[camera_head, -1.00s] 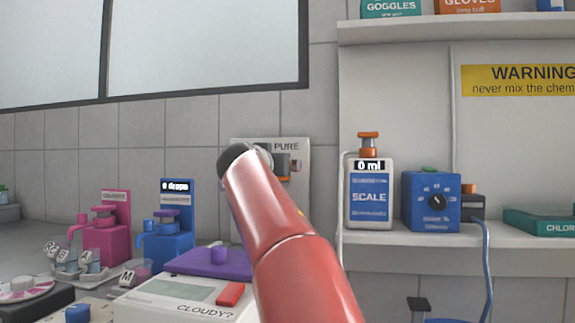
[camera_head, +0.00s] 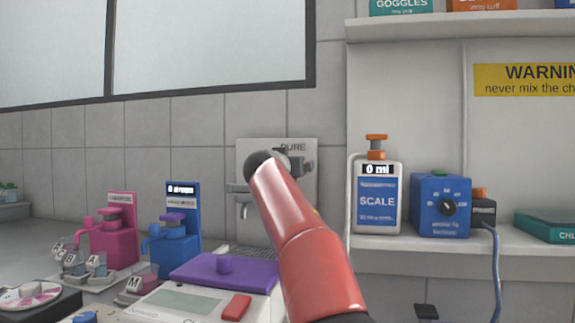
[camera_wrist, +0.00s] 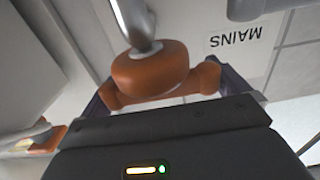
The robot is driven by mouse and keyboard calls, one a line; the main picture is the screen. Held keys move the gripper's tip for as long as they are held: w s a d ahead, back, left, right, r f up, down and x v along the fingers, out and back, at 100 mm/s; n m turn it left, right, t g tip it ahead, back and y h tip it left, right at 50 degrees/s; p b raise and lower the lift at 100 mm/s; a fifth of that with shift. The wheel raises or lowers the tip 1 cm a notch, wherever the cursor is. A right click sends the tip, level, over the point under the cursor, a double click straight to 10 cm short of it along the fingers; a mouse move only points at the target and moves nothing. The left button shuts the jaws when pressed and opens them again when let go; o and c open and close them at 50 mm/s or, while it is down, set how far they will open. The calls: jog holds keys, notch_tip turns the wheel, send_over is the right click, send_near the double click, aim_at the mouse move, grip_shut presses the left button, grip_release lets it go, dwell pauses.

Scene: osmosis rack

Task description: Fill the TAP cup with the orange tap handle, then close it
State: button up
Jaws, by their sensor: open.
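The orange tap handle (camera_wrist: 150,68), a rounded knob below a shiny metal stem, fills the upper middle of the wrist view. My gripper (camera_wrist: 160,92) is open, with its dark fingers on either side of the handle; I cannot tell whether they touch it. In the head view my red arm hides the handle and most of the gripper, in front of the grey wall panel (camera_head: 257,148) marked PURE. A grey spout (camera_head: 240,188) shows left of the arm. Small labelled cups (camera_head: 96,264) stand at the left; I cannot read which is TAP.
Pink (camera_head: 115,240) and blue (camera_head: 178,245) dispensers are left. The SCALE bottle (camera_head: 377,208) and blue dial box (camera_head: 440,222) sit on the right shelf. A MAINS label (camera_wrist: 236,38) is near the handle.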

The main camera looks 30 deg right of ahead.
jog(key=c, duration=0.7)
jog(key=shift+n+t+y, duration=0.4)
jog(key=shift+t, duration=0.1)
jog(key=shift+r+n+t+y+p, duration=0.15)
jog(key=shift+n+t+y+p, duration=0.8)
jog(key=shift+y, duration=0.45)
jog(key=shift+w+n+t+y, duration=0.1)
jog(key=shift+n+t+y, duration=0.6)
jog(key=shift+y, duration=0.3)
jog(key=n+y, duration=0.1)
jog(key=t+y+b, duration=0.1)
jog(key=n+y, duration=0.1)
jog(key=shift+w+a+f+n+y, duration=0.15)
jog(key=shift+a+f+n+y, duration=0.1)
jog(key=shift+a+n+y, duration=0.15)
jog(key=shift+a+r+n+t+y+b, duration=0.1)
jog(key=shift+n+y+b, duration=0.1)
jog(key=shift+n+y, duration=0.35)
jog(key=shift+a+f+n+t+y+b, duration=0.15)
jog(key=shift+n+y+b, duration=0.15)
jog(key=shift+y, duration=0.5)
jog(key=shift+r+n+t+y+b, duration=0.1)
jog(key=shift+r+n+y+b, duration=0.05)
jog(key=shift+n+y, duration=0.45)
jog(key=shift+y, duration=0.35)
